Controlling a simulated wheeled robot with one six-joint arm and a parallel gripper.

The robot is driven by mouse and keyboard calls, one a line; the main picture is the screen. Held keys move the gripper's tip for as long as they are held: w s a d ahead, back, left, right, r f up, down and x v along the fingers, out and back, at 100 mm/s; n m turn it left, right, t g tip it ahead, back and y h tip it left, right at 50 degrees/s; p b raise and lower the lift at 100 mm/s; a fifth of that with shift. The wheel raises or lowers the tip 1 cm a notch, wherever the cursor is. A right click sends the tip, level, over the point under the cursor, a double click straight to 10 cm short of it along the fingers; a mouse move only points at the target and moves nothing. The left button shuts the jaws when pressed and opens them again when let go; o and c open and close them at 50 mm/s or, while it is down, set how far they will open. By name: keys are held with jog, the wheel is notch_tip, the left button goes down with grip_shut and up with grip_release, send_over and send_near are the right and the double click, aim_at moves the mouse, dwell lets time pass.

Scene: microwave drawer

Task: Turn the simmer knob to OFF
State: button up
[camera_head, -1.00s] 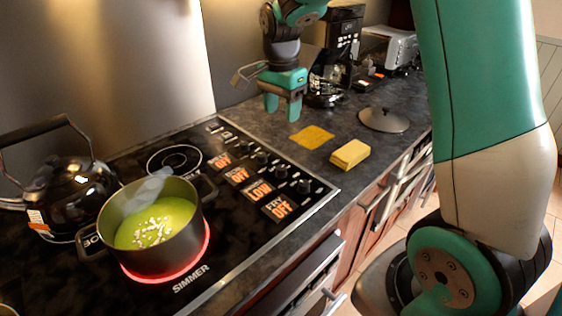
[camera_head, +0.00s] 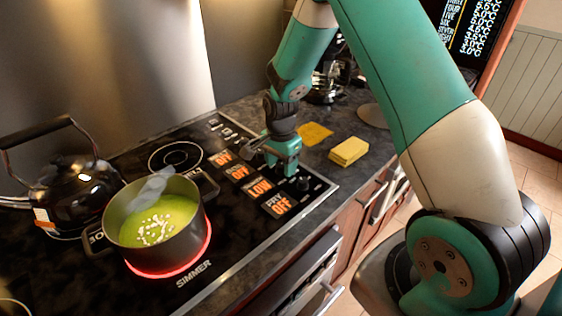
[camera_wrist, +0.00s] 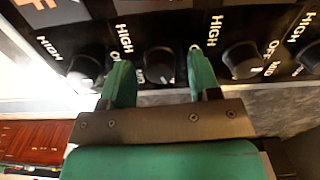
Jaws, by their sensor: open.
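My gripper (camera_head: 280,172) is over the control strip at the right of the cooktop, level with the display reading LOW (camera_head: 257,188). In the wrist view my gripper (camera_wrist: 161,80) is open, with a black knob (camera_wrist: 159,65) between its two green fingers and no clear grip on it. That knob appears to be the one in the LOW row; the small label above LOW is too small to read. In the head view it is hidden by the gripper. A pot of green soup (camera_head: 160,222) stands on a glowing red ring beside the printed word SIMMER (camera_head: 194,274).
Other knobs flank the fingers closely: one to the left (camera_wrist: 85,70), one to the right (camera_wrist: 243,60). Other displays read OFF (camera_head: 277,205). A black kettle (camera_head: 75,180) stands at left. A yellow sponge (camera_head: 348,151) and flat yellow cloth (camera_head: 314,134) lie on the counter.

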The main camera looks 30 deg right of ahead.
jog(key=shift+c, duration=0.4)
jog(key=c, duration=0.8)
jog(key=shift+c, duration=0.2)
jog(key=shift+n, duration=0.3)
jog(key=n, duration=0.6)
jog(key=shift+b, duration=0.3)
jog(key=n, duration=0.7)
jog(key=shift+n, duration=0.3)
jog(key=o, duration=0.9)
